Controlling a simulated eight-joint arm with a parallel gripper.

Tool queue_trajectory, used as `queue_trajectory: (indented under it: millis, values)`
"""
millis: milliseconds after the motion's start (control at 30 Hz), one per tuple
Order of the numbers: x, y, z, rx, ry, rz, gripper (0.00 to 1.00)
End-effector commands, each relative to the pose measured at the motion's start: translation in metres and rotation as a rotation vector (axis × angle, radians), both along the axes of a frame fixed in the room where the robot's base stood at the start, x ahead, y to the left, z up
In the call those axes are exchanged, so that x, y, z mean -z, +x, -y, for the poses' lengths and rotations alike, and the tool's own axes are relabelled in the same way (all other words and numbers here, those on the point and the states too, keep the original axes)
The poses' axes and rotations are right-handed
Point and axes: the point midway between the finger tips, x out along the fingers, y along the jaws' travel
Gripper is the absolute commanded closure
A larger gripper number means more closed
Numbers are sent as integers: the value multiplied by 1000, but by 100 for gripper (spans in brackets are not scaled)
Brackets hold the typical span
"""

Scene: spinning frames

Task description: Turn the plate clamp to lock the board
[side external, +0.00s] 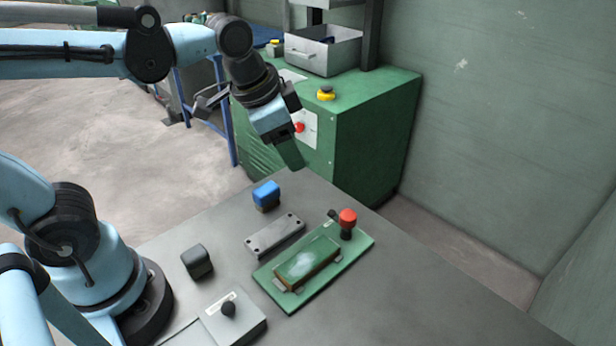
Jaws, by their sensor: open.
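A green base plate (284,299) lies on the grey table. A green board (306,262) with a pale patch on it sits on the base plate. A clamp with a red knob (347,217) and a dark lever stands at the plate's far right corner, just beyond the board's end. I cannot tell whether the lever lies over the board. My gripper (292,152) is up in the air above the far edge of the table, up and left of the clamp in the picture. It is apart from everything and looks empty. Its fingers are seen partly edge-on.
A grey metal block (274,235), a blue-topped block (266,196) and a black block (196,262) stand left of the plate. A grey box with a black knob (228,309) is nearer. A green machine cabinet (370,135) stands behind the table. The table's right side is clear.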

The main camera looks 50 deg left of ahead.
Motion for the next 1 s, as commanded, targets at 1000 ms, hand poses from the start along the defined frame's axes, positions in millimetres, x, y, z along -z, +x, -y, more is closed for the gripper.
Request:
queue_trajectory:
  millis: [1000]
  values:
    - [31,54,97,864,218,-345,40]
